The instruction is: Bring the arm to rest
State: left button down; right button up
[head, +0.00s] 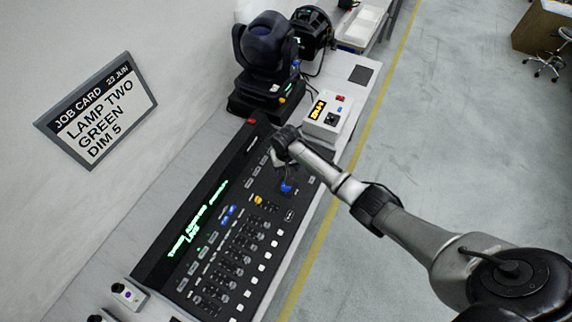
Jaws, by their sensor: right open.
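My right arm reaches in from the right over a black lighting console (237,215). Its gripper (279,160) hangs small and partly hidden under the wrist, above the upper part of the console. I cannot tell whether it touches the panel. It is open, and I see nothing held in it. My left gripper is not in view. The console has a green lit display, rows of faders and several coloured buttons. A job card (97,110) on the wall reads "LAMP TWO, GREEN, DIM 5".
A dark moving-head lamp (267,50) and a black par can (312,29) stand beyond the console. A white control box (327,118) with an orange display sits just past my wrist. Small white devices (127,293) lie at the near left. The floor (450,110) at right is open.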

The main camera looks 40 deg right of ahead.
jog(key=shift+r, duration=0.55)
jog(key=shift+n, duration=0.3)
jog(key=w+a+r+n+t+h, duration=0.1)
jog(key=w+a+r+n+t, duration=0.15)
jog(key=r, duration=0.45)
jog(key=w+a+r+n+t+h, duration=0.1)
jog(key=w+r+n+t, duration=0.15)
jog(key=r, duration=0.45)
jog(key=s+a+r+n+t+p, duration=0.25)
jog(key=s+a+r, duration=0.3)
jog(key=r, duration=0.35)
jog(key=s+a+r+y+p, duration=0.25)
jog(key=s+p, duration=0.25)
jog(key=s, duration=1.2)
jog(key=s+f+g+p, duration=0.1)
jog(key=s+f, duration=0.1)
jog(key=s, duration=0.3)
jog(key=s+a+f+g+p, duration=0.1)
jog(key=s+f, duration=0.2)
jog(key=s, duration=0.3)
jog(key=s+f+m+g+p, duration=0.1)
jog(key=s+f+g, duration=0.1)
jog(key=s, duration=0.3)
jog(key=shift+s+a+f, duration=0.2)
jog(key=shift+a, duration=0.05)
